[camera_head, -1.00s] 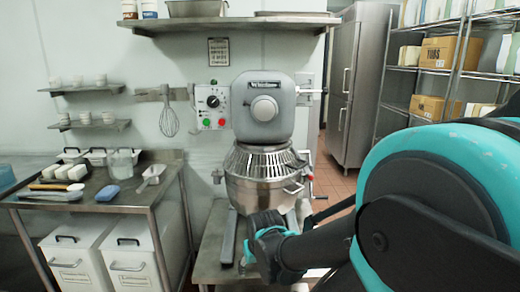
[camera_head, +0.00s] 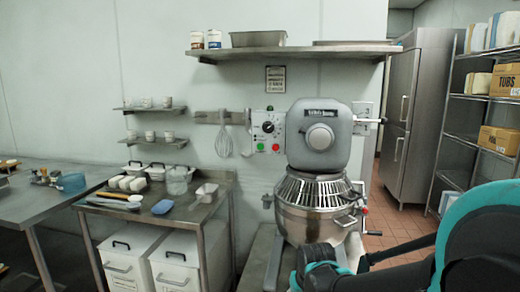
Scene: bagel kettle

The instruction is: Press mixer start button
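The mixer (camera_head: 320,137) stands against the back wall, right of centre, with a steel bowl (camera_head: 318,222) under its wire guard. Its control panel (camera_head: 268,130) is on the left of the mixer head. The panel has a black dial, a green button (camera_head: 260,147) at lower left and a red button (camera_head: 276,147) at lower right. My gripper (camera_head: 308,258) is at the bottom of the view, in front of and below the bowl, well below the panel. It appears dark and small from behind, and its fingers cannot be made out. Nothing covers the buttons.
A steel table (camera_head: 190,212) with tubs, a blue item and a scoop stands left of the mixer. White bins (camera_head: 178,262) are under it. A whisk (camera_head: 223,142) hangs left of the panel. A shelf (camera_head: 290,53) runs above the mixer. Open floor lies to the right.

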